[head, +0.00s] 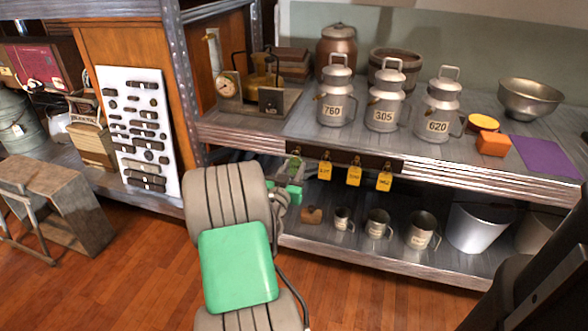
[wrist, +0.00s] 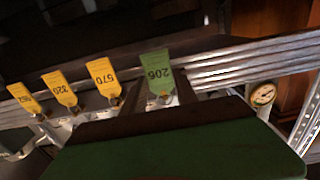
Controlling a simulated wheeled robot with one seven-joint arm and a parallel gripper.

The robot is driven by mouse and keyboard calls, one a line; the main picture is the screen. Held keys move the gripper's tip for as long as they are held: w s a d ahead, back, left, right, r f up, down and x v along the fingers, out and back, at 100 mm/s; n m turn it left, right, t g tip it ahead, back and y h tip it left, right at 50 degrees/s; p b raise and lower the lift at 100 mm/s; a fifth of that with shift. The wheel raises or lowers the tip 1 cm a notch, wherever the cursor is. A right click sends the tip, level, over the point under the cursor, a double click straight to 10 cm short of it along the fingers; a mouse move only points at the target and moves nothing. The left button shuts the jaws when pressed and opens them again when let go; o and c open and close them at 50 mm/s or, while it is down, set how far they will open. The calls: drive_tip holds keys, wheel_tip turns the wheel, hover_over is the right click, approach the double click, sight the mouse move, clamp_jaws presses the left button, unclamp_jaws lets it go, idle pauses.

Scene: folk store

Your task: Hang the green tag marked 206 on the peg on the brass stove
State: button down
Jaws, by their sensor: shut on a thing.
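The green tag marked 206 (wrist: 155,72) appears upside down in the wrist view, between the tips of my gripper (wrist: 157,98). My gripper is shut on it. In the head view the green tag (head: 293,166) shows small and partly covered by my arm, at the left end of the dark tag rail (head: 345,156). I cannot tell whether it still touches a hook there. The brass stove (head: 262,72) stands on the upper shelf, behind and left of the rail, with a round gauge (head: 227,88). The gauge also shows in the wrist view (wrist: 263,94). Its peg is not clear.
Three yellow tags (head: 354,175) hang on the rail just right of my gripper. Numbered milk cans (head: 384,98) stand above on the shelf. Small metal cups (head: 378,224) stand on the lower shelf. A steel upright (head: 190,70) rises left of the stove.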

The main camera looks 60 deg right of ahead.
drive_tip(key=shift+a, duration=0.35)
drive_tip(key=shift+s+a+r+b, duration=0.15)
drive_tip(key=shift+a+b, duration=0.15)
drive_tip(key=shift+a, duration=0.25)
drive_tip(key=shift+a+r+b, duration=0.15)
drive_tip(key=shift+a+b, duration=0.15)
drive_tip(key=shift+a, duration=0.25)
drive_tip(key=shift+s+a+r, duration=0.15)
drive_tip(key=shift+a+r, duration=0.05)
drive_tip(key=shift+a, duration=0.4)
drive_tip(key=shift+r, duration=0.1)
